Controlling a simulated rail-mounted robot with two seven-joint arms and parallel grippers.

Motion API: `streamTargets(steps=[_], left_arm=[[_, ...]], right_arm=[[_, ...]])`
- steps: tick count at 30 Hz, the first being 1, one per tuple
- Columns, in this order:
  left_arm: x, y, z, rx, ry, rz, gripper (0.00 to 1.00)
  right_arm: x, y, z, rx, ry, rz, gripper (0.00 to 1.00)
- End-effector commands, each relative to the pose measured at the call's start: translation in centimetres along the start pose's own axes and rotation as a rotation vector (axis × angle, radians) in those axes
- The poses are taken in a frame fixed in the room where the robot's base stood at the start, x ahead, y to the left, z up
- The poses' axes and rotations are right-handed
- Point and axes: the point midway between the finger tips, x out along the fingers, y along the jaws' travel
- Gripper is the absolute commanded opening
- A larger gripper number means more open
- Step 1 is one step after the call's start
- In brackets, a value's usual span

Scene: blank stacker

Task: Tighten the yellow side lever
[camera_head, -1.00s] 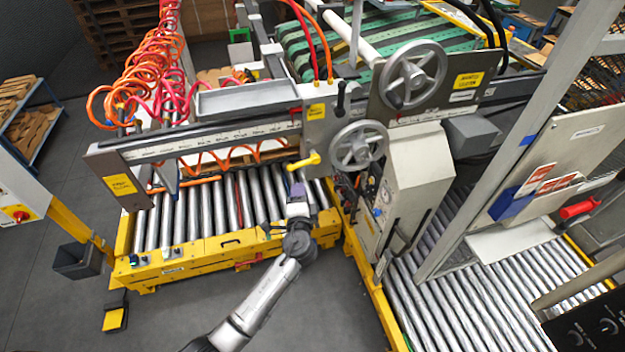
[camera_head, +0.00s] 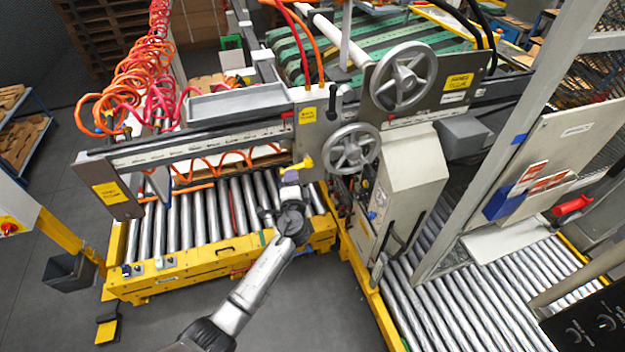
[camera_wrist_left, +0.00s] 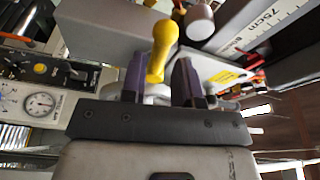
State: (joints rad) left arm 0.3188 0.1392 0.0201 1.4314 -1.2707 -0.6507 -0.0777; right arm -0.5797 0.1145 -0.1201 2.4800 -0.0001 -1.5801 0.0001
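The yellow side lever (camera_head: 303,165) sticks out to the left from the machine's side, below the yellow label and left of the lower handwheel. My left gripper (camera_head: 288,176) is right at the lever's free end, reaching up from below. In the left wrist view the lever (camera_wrist_left: 162,48) points down between the two purple fingers of my left gripper (camera_wrist_left: 160,82). The fingers are apart, with a gap showing on both sides of the lever's end, so the gripper looks open around it. Whether either finger touches it is unclear. My right gripper is not in view.
The lower handwheel (camera_head: 352,148) is close to the right of the lever. The ruled beam (camera_head: 205,146) runs to its left, with an orange coiled hose under it. The roller conveyor (camera_head: 200,215) with a yellow frame lies below. Open floor is in front.

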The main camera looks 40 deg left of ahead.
Motion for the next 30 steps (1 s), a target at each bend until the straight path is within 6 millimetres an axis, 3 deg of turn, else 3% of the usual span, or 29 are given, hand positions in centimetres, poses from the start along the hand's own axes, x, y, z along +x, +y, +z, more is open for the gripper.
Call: streamTargets(steps=[12,30], left_arm=[[2.8,0.1,0.1,-0.003,-0.001,-0.001,0.29],[2.6,1.5,-0.1,-0.187,0.000,-0.047,0.29]], right_arm=[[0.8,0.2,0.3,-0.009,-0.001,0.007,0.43],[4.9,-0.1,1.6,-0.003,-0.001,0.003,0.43]])
